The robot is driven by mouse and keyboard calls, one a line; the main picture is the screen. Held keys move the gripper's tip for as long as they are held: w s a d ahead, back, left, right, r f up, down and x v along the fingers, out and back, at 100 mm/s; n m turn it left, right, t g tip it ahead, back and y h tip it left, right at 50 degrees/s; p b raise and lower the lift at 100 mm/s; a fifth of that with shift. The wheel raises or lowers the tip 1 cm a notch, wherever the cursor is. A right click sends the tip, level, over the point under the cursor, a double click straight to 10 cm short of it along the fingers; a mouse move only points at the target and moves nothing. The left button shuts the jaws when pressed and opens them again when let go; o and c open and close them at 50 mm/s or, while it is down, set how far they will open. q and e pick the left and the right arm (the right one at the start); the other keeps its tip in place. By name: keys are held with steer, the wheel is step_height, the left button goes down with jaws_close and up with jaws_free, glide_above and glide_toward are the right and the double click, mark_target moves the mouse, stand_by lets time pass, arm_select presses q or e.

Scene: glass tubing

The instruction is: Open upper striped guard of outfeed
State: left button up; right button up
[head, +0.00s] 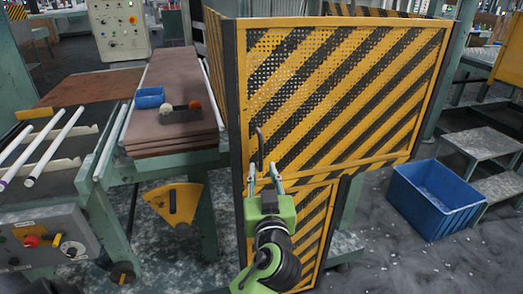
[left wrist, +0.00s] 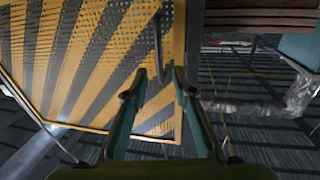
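The upper striped guard (head: 345,85) is a yellow and black perforated panel at the centre of the head view; it also fills the left of the left wrist view (left wrist: 75,60). Its dark upright handle (head: 259,143) is near the guard's lower left edge, and shows in the left wrist view (left wrist: 157,45). My left gripper (head: 265,180) is just below the handle in the head view. In the left wrist view its fingers (left wrist: 159,75) are apart, with the handle's lower end appearing between the tips. Contact cannot be told. My right gripper is not in view.
A lower striped panel (head: 315,225) is below the guard. A bench with stacked brown boards (head: 170,75) and a blue tray (head: 150,97) stands left. A control box (head: 45,242) is at lower left. A blue crate (head: 435,200) and grey steps (head: 480,145) are right.

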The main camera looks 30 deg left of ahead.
mark_target(261, 154)
arm_select(q)
steer(key=p+x, duration=0.2)
steer(key=x, duration=0.6)
steer(key=shift+r, duration=0.1)
steer(key=shift+w+a, duration=0.4)
steer(key=shift+w, duration=0.15)
jaws_close()
